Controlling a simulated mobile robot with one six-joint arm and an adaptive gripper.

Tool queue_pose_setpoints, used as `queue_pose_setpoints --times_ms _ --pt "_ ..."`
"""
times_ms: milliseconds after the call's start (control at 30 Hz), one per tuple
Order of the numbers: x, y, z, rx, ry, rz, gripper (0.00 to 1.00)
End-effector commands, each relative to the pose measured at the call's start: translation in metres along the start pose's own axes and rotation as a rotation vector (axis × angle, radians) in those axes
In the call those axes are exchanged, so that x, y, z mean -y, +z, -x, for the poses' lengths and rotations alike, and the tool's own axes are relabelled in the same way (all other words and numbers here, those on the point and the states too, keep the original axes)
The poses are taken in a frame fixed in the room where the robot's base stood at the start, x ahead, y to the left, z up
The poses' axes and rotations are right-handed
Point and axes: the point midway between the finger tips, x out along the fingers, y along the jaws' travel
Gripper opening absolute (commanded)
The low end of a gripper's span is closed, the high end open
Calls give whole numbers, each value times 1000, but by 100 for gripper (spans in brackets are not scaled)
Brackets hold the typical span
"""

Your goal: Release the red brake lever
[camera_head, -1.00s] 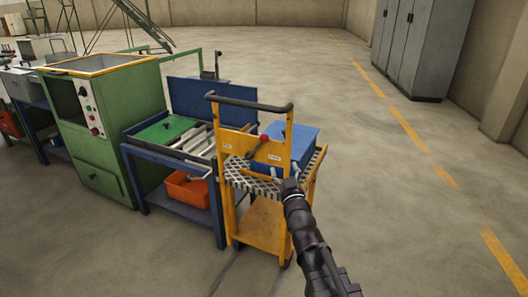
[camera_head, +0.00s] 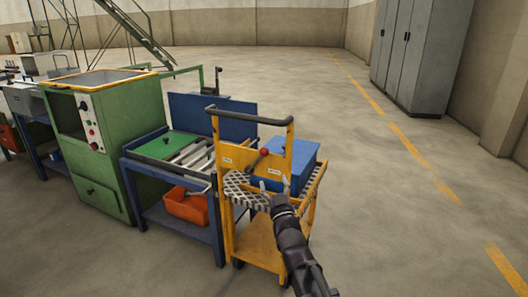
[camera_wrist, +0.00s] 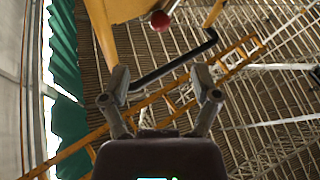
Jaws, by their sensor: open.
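The brake lever, with its red ball knob (camera_head: 264,152), is on the yellow upright panel of a yellow cart (camera_head: 229,220). The lever slants up to the right, from a dark pivot to the knob. My gripper (camera_head: 273,186) is open and empty, in front of the panel and a little below the knob, with fingers pointing up. In the wrist view the red knob (camera_wrist: 160,20) is near the top centre, beyond and apart from the open fingers of my gripper (camera_wrist: 160,80). The lever's shaft is mostly hidden there.
A blue box (camera_head: 304,160) sits on the cart behind the panel. The cart's black push handle (camera_head: 250,117) runs above the lever. A blue table (camera_head: 150,180) with an orange bin (camera_head: 186,206) stands close left. The floor to the right is open.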

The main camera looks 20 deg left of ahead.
Motion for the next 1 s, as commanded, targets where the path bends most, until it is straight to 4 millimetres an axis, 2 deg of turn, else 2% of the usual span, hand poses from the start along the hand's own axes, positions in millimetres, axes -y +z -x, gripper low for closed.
queue_pose_setpoints --times_ms 700,1000 --pt "0 -1 -105 0 0 0 79" --pt "0 0 -125 0 0 0 79"
